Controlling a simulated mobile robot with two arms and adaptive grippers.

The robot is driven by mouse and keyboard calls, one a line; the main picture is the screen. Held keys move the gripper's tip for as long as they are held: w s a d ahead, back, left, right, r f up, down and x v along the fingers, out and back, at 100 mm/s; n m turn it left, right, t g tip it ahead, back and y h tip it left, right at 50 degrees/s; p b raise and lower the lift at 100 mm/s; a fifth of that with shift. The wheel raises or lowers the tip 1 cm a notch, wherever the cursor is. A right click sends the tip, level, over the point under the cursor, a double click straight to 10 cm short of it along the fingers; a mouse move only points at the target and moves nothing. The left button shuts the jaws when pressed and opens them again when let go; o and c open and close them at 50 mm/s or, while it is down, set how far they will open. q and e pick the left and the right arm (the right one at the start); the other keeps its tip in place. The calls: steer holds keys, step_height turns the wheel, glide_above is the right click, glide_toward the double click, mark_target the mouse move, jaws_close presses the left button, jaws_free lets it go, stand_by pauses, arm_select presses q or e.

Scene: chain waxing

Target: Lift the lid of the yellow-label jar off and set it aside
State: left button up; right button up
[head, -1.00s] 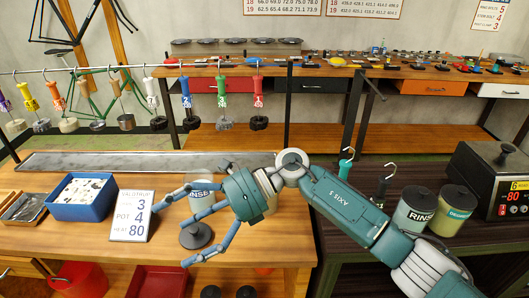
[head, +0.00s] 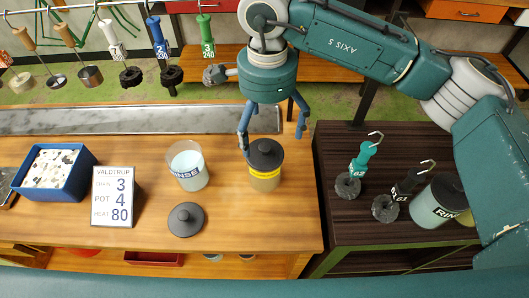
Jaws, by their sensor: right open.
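The yellow-label jar (head: 265,182) stands upright near the right end of the wooden bench. Its dark round lid (head: 262,160) with a knob is on it. My right gripper (head: 272,134) points down just above the jar, open and empty. One finger comes down at the lid's left edge in the picture and another hangs to its right; I cannot tell whether the left one touches. My left gripper is not in view.
An open RINSE jar (head: 188,168) stands to the left, with a loose dark lid (head: 186,219) in front of it. A sign (head: 114,197) and a blue tray (head: 84,182) are farther left. A dark bench (head: 340,215) with hooked pieces and another jar is at right.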

mark_target(265, 146)
steer(key=shift+f, duration=0.9)
steer(key=shift+s+a+f, duration=0.1)
steer(key=shift+a+f, duration=0.05)
steer(key=shift+f, duration=0.8)
step_height(265, 146, down, 3)
steer(key=shift+s+r+b, duration=0.1)
steer(key=shift+r+b, duration=0.1)
steer(key=shift+b, duration=0.2)
steer(key=shift+a+f, duration=0.1)
steer(key=shift+f, duration=0.05)
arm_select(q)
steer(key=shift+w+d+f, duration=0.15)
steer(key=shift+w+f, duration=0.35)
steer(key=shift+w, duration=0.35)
arm_select(e)
steer(key=c, duration=1.2)
